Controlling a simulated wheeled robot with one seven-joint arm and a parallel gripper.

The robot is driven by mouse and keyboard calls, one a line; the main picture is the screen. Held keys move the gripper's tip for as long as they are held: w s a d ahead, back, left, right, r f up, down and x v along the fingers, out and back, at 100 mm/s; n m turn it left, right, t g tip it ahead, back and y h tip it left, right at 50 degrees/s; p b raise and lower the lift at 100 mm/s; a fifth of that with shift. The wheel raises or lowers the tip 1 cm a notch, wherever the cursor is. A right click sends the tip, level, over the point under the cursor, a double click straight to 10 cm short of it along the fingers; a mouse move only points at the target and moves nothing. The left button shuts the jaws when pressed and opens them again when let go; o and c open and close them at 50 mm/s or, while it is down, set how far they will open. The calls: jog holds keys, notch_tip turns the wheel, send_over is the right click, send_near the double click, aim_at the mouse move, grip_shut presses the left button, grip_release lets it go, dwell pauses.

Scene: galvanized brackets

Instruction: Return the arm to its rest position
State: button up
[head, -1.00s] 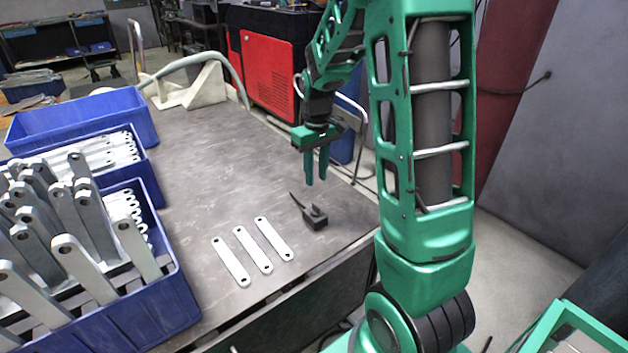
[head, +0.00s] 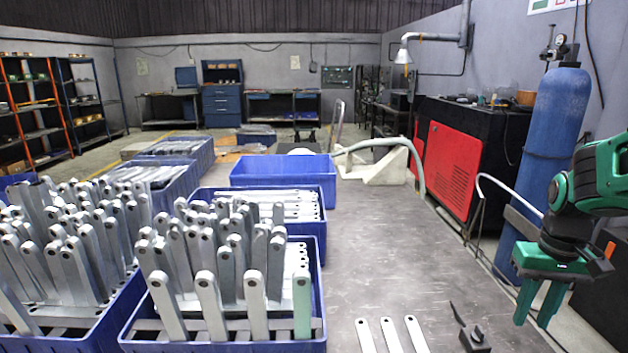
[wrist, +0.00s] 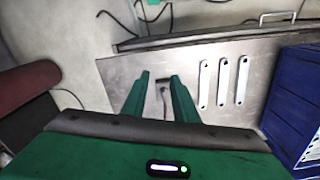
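My green gripper (head: 541,303) is at the right of the head view, raised beside the table's right edge. Its two fingers are apart with nothing between them. In the wrist view the fingers (wrist: 160,92) also show apart, with the table below and beyond them. Three flat galvanized brackets (head: 390,334) lie side by side on the table (head: 375,235); they also show in the wrist view (wrist: 222,82). A small black object (head: 474,337) with a thin tail lies to their right, and in the wrist view it is partly seen between the fingers.
Blue crates full of upright brackets (head: 225,345) stand on the left. An empty-looking blue crate (head: 285,172) is behind them. A red-fronted cabinet (head: 452,170) and a blue cylinder (head: 548,150) stand to the right. The table's middle is clear.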

jog(key=s+a+m, duration=0.1)
jog(key=s, duration=0.7)
jog(key=s+a+r+m, duration=0.1)
jog(key=s+m, duration=0.1)
jog(key=s, duration=0.6)
jog(key=shift+a+r+m, duration=0.3)
jog(key=shift+s, duration=0.15)
